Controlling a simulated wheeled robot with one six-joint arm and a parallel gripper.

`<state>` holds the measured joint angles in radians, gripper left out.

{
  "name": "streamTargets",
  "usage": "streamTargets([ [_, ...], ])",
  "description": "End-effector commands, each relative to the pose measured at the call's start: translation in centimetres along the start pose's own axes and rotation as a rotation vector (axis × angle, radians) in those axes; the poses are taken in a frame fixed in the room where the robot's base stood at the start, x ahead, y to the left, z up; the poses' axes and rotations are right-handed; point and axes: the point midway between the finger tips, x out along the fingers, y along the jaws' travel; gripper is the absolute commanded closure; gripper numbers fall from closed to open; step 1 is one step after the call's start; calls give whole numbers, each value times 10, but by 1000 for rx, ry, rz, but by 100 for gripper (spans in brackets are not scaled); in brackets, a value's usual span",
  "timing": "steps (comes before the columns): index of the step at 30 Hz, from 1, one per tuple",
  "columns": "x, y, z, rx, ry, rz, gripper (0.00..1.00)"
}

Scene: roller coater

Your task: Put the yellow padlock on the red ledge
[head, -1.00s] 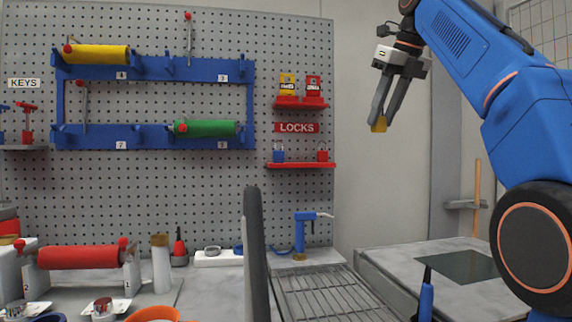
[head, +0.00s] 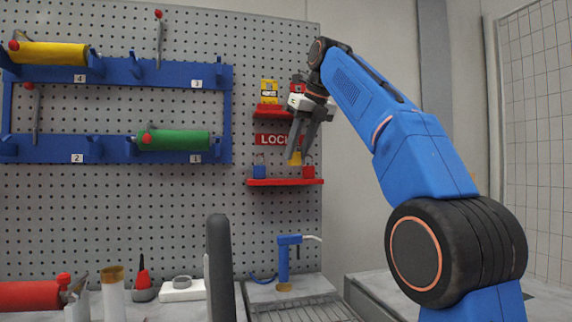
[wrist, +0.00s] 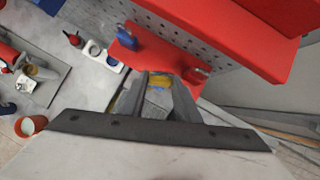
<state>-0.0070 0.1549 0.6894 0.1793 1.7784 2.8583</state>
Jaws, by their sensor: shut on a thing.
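My gripper (head: 297,150) is shut on the yellow padlock (head: 294,160), which shows between the fingertips. In the head view it is in front of or above the lower red ledge (head: 285,182), between a blue padlock (head: 259,170) on the left and a red padlock (head: 308,172) on the right. The wrist view shows the yellow padlock (wrist: 160,81) between the fingers, the ledge (wrist: 150,60) beyond it, and the blue (wrist: 122,37) and red (wrist: 199,75) padlocks to either side. I cannot tell if the padlock touches the ledge.
An upper red ledge (head: 272,113) holds a yellow item (head: 269,91) and a red one, the latter partly behind my wrist. The LOCKS sign (head: 270,140) hangs between the ledges. A blue roller rack (head: 112,74) is to the left. A blue tap-like tool (head: 284,258) stands below.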

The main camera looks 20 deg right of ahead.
Motion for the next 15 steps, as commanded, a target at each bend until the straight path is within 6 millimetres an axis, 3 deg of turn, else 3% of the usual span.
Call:
streamTargets([
  [10, 22, 0, 13, 0, 0, 0, 100],
  [15, 43, 0, 25, -1, 2, 0, 100],
])
